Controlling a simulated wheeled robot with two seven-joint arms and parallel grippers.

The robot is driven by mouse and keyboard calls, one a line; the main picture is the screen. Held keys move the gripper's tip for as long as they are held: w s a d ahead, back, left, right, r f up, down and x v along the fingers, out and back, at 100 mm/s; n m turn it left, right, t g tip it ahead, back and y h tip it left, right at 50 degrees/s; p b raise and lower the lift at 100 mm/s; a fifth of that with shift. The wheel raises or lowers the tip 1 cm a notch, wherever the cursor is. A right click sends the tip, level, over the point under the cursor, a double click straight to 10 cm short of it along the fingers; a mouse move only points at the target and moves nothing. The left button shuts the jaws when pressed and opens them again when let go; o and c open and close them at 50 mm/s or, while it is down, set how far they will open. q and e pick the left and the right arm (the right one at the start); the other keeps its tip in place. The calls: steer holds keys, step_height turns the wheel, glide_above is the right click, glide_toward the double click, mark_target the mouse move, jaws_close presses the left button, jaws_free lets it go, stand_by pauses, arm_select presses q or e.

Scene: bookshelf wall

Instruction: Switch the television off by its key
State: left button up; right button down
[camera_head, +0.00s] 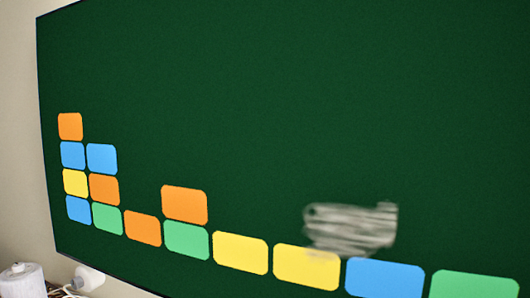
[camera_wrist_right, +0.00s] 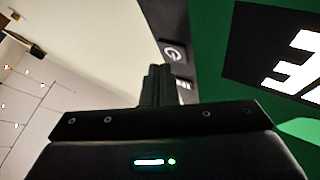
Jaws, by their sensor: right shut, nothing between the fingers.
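The television's screen (camera_head: 270,120) fills most of the head view, lit dark green with coloured tiles along its lower left part. In the right wrist view the screen (camera_wrist_right: 215,60) shows at the right, with a black panel bearing white characters. A dark key with a white power symbol (camera_wrist_right: 174,53) sits on the dark strip beside the screen. My right gripper (camera_wrist_right: 157,70) is shut and empty, its tips just left of and below this key in the picture. I cannot tell whether they touch it. My left gripper is not in view.
A pale grey smudge (camera_head: 350,228) shows over the screen's lower part. A white cylinder (camera_head: 22,280) and a white rounded object (camera_head: 88,278) are at the lower left. A pale wall (camera_head: 18,130) lies left of the screen. Part of another dark key (camera_wrist_right: 184,88) shows by the fingers.

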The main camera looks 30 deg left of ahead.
steer(key=shift+a+r, duration=0.2)
steer(key=shift+r, duration=0.2)
steer(key=shift+y, duration=0.3)
steer(key=s, duration=0.1)
steer(key=s+p, duration=0.1)
steer(key=s, duration=0.1)
steer(key=s+f, duration=0.1)
steer(key=shift+s+d+p, duration=0.25)
steer(key=shift+s+p, duration=0.05)
